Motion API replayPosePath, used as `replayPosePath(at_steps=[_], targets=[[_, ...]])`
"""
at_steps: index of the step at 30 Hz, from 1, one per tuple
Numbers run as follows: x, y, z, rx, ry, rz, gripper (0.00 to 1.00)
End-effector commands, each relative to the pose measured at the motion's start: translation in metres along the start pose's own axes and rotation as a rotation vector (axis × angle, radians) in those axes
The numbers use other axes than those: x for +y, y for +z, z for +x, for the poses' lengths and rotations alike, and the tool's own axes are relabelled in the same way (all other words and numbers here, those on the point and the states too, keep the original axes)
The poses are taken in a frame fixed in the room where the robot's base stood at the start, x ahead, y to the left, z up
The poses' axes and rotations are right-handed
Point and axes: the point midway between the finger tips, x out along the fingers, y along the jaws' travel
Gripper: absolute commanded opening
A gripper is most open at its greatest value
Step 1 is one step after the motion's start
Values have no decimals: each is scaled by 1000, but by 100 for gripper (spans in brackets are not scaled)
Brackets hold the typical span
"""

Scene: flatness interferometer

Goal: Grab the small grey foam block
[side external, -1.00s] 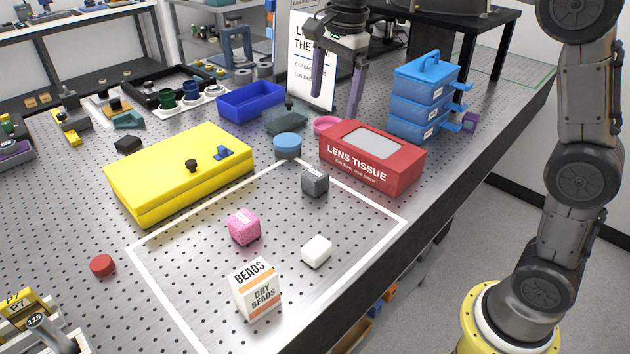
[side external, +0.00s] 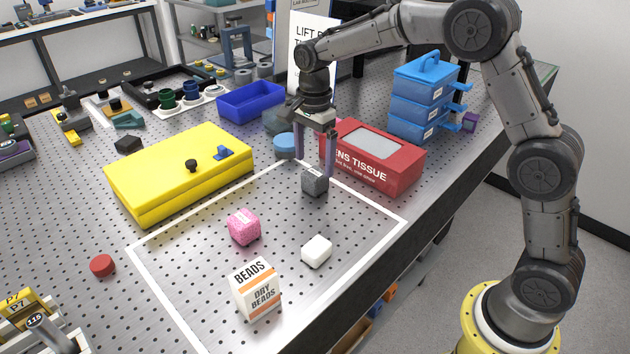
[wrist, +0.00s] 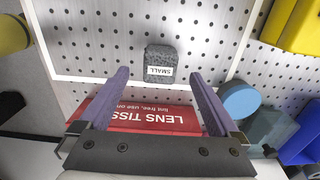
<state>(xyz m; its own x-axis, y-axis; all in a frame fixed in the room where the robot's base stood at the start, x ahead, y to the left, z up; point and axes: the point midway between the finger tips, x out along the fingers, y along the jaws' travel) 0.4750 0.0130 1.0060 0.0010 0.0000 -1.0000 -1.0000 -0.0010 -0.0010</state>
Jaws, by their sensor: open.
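The small grey foam block (side external: 315,182) sits on the perforated table, inside the white outline near its far corner. In the wrist view the speckled dark grey block (wrist: 161,59) carries a white label reading SMALL. My gripper (side external: 314,170) points down at the block, its fingers close to it in the side view. In the wrist view my gripper (wrist: 158,80) is open and empty, and the block appears beyond the fingertips, between their lines. I cannot tell the exact height of the fingertips above the table.
A red lens tissue box (side external: 385,165) stands close beside my gripper on the right. A blue round piece (side external: 285,146) is behind it on the left. A pink cube (side external: 243,227), white block (side external: 316,250) and beads box (side external: 256,290) stand nearer the camera. A yellow case (side external: 170,180) lies left.

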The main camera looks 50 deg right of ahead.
Motion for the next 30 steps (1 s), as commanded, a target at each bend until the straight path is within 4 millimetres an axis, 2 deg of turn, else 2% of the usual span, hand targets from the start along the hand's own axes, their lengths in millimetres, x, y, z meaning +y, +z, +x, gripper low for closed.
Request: replayPosePath(at_steps=[10,14,20,23,30], targets=[[0,-3,44,0,4,0,98],[0,-3,52,0,2,0,98],[0,-3,52,0,1,0,98],[0,-3,52,0,1,0,83],[0,-3,52,0,1,0,40]])
